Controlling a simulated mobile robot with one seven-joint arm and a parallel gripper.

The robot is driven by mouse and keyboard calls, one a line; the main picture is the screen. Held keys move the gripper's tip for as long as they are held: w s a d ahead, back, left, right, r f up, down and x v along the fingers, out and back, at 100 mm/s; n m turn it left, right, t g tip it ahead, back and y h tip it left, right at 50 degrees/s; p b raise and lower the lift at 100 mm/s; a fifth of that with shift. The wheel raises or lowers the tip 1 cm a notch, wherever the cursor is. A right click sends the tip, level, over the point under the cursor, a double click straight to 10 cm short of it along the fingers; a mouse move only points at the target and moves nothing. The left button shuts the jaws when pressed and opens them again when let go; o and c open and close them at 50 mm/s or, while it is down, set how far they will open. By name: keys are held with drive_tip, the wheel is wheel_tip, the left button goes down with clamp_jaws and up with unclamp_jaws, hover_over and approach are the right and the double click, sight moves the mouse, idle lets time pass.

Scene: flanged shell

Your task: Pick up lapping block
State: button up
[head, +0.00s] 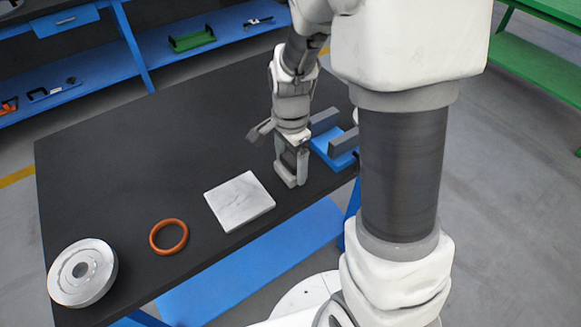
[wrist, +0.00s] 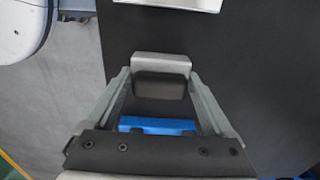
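A blue fixture with grey bars (head: 333,146) stands close right of my gripper; blue also shows below the fingertip (wrist: 157,125). An orange ring (head: 168,237) and a round metal flange (head: 83,273) lie left of the slab. The tabletop (head: 130,150) behind is clear.

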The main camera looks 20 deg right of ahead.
sight(290, 159)
drive_tip(key=c, duration=1.1)
drive_tip(key=shift+r, duration=0.15)
wheel_tip(290, 159, up, 4)
drive_tip(key=shift+r+p, duration=0.2)
drive_tip(key=shift+p, duration=0.8)
drive_tip(key=s+d+r+p, duration=0.1)
drive_tip(key=d+r, duration=0.2)
drive_tip(key=d, duration=0.2)
drive_tip(key=s+d+r+p, duration=0.1)
drive_tip(key=s+d+r, duration=0.1)
drive_tip(key=d, duration=0.4)
drive_tip(key=shift+s+r, duration=0.25)
drive_tip(key=shift+r, duration=0.45)
drive_tip(key=shift+d, duration=0.1)
drive_tip(key=o, duration=1.2)
drive_tip(key=c, duration=0.7)
drive_tip(key=shift+c, duration=0.4)
